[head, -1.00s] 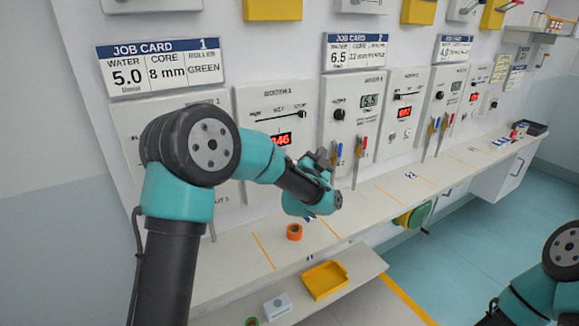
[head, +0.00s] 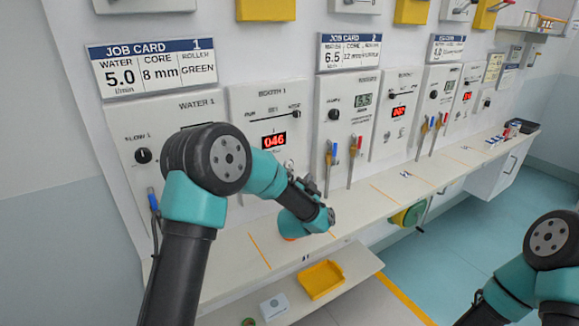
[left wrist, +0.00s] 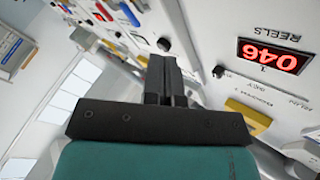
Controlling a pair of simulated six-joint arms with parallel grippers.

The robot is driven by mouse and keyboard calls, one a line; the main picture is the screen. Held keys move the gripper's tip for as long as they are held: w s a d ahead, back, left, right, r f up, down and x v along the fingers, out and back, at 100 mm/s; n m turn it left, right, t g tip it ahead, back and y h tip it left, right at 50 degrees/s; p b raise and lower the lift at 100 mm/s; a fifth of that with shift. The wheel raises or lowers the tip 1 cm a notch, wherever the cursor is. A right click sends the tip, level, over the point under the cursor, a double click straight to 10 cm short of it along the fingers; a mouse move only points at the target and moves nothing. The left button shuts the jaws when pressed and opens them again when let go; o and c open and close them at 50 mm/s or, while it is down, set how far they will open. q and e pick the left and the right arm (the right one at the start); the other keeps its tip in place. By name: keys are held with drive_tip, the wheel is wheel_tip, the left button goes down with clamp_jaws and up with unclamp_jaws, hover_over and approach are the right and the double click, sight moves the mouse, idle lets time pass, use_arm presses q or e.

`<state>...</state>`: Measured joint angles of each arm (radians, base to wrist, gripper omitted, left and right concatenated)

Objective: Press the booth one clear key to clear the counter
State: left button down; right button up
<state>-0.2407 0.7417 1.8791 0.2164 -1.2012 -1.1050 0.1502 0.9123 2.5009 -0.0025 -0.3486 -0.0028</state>
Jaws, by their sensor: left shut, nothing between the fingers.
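The booth 1 panel (head: 240,112) carries a red display reading 046 (head: 274,141). A small round grey key (head: 289,166) sits at its lower right; its lettering is too small to read. My left gripper (head: 306,183) is just right of and below that key, apart from it as far as I can tell. In the left wrist view its dark fingers (left wrist: 166,80) are shut and empty. The display also shows there, upside down (left wrist: 272,55), to the right of the fingers. My right gripper is out of view; only its arm shows at lower right.
The water 2 panel with red and blue levers (head: 353,150) stands right of the gripper. An orange roll (head: 289,239) on the counter (head: 240,262) is mostly hidden behind my wrist. A yellow tray (head: 322,279) lies on the lower shelf.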

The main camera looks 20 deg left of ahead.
use_arm(q)
drive_tip(key=shift+w+a, duration=2.85)
drive_tip(key=shift+a, duration=0.05)
drive_tip(key=shift+a, duration=0.1)
drive_tip(key=shift+w+a, duration=0.25)
drive_tip(key=shift+w, duration=0.05)
drive_tip(key=shift+w+a, duration=0.25)
idle(1.0)
drive_tip(key=shift+s+d, duration=0.55)
drive_tip(key=shift+s, duration=0.05)
drive_tip(key=shift+d, duration=0.1)
drive_tip(key=s+d, duration=0.3)
drive_tip(key=shift+s+d, duration=0.2)
idle(0.6)
